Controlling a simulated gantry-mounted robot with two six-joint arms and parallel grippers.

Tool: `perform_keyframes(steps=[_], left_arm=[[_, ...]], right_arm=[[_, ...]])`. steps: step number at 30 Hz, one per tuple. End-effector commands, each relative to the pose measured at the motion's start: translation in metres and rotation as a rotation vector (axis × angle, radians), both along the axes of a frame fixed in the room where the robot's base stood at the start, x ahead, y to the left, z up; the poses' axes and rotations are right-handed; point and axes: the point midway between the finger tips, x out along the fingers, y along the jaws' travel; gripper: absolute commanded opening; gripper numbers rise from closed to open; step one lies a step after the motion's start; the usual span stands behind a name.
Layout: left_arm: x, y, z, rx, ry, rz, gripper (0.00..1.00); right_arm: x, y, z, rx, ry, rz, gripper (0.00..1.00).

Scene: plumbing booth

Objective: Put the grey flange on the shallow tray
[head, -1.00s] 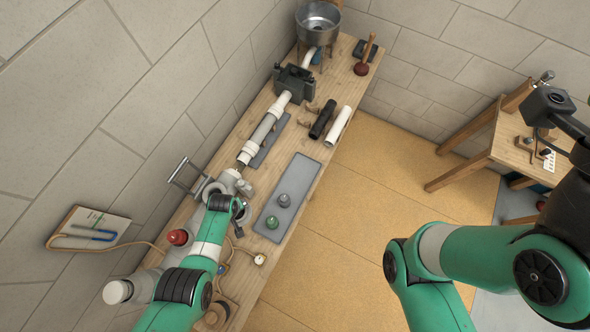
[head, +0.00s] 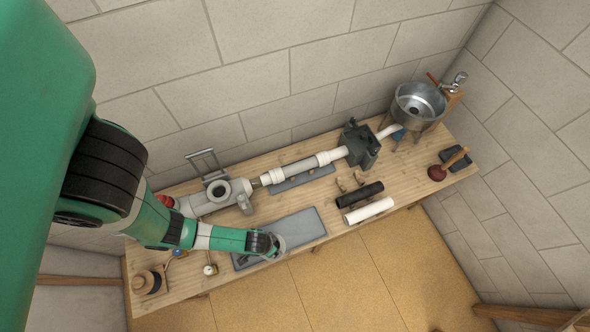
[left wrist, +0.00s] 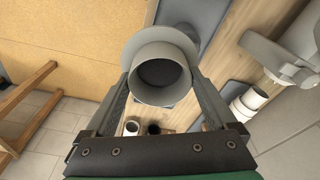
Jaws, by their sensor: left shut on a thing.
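My left gripper (head: 266,244) is shut on the grey flange (head: 281,243), a round piece with a wide rim and a short collar. The left wrist view shows the flange (left wrist: 160,72) between the two fingers, its open collar facing the camera. The shallow tray (head: 302,228) is a flat grey rectangle on the bench. In the head view the gripper and flange overlap the tray's left part; I cannot tell how high the flange is above it. My arm hides part of the tray. My right gripper is not in view.
A grey pipe assembly (head: 215,193) runs along the back of the bench to a dark box (head: 360,145) and a metal basin (head: 419,103). A black tube (head: 360,195) and a white tube (head: 369,210) lie right of the tray.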

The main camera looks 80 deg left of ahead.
Motion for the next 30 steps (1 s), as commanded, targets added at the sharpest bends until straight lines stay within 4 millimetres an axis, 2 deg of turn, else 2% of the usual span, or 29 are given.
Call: perform_keyframes(steps=[9, 10, 13, 16, 23, 30], left_arm=[[0.069, 0.054, -0.044, 0.001, -0.006, 0.011, 0.26], [0.072, 0.057, -0.058, 0.000, -0.002, 0.007, 0.26], [0.085, 0.067, -0.079, 0.000, -0.003, 0.004, 0.26], [0.093, 0.074, -0.088, 0.001, -0.002, 0.002, 0.26], [0.098, 0.077, -0.089, 0.001, -0.002, 0.000, 0.26], [0.103, 0.081, -0.129, 0.000, 0.000, 0.000, 0.26]], right_arm=[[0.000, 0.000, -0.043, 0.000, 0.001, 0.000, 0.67], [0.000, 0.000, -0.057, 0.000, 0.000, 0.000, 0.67], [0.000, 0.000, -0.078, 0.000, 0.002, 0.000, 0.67], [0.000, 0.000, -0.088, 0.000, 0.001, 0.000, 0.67], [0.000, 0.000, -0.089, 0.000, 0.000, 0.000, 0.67], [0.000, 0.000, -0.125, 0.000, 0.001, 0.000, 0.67]])
